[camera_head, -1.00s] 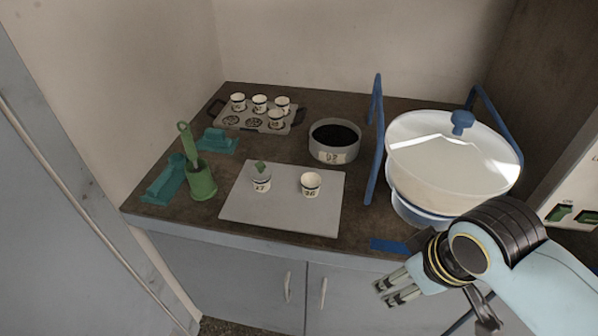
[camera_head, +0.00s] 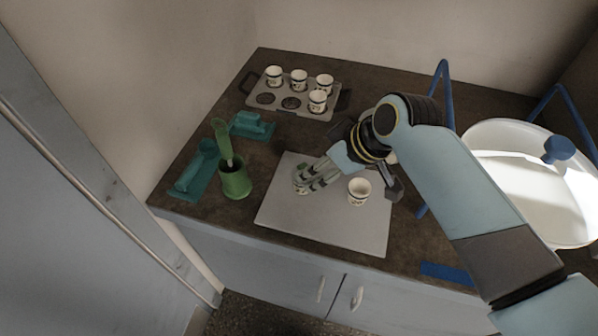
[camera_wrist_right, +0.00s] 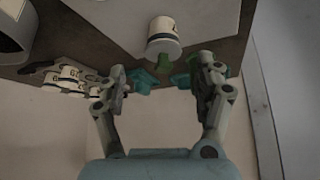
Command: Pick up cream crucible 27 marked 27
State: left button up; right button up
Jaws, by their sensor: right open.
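Nothing is held. My left gripper is out of view.
A grey rack (camera_head: 290,113) with several crucibles is behind. A green holder (camera_head: 235,181) with a tool stands left. A large white bowl (camera_head: 525,190) is right.

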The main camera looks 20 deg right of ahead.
aim_at(312, 178)
jog(key=x, duration=0.3)
jog(key=shift+s+a+f, duration=0.1)
jog(key=shift+f, duration=0.05)
jog(key=shift+w+a+f, duration=0.1)
jog(key=shift+w+f, duration=0.15)
jog(key=x, duration=0.4)
jog(key=shift+s+f, duration=0.15)
jog(key=shift+a+f, duration=0.1)
jog(key=shift+f, duration=0.1)
jog(key=shift+c, duration=1.7)
jog(key=c, duration=0.5)
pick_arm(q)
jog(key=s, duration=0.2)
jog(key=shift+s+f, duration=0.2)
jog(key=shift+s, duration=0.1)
pick_arm(e)
jog(key=c, duration=0.5)
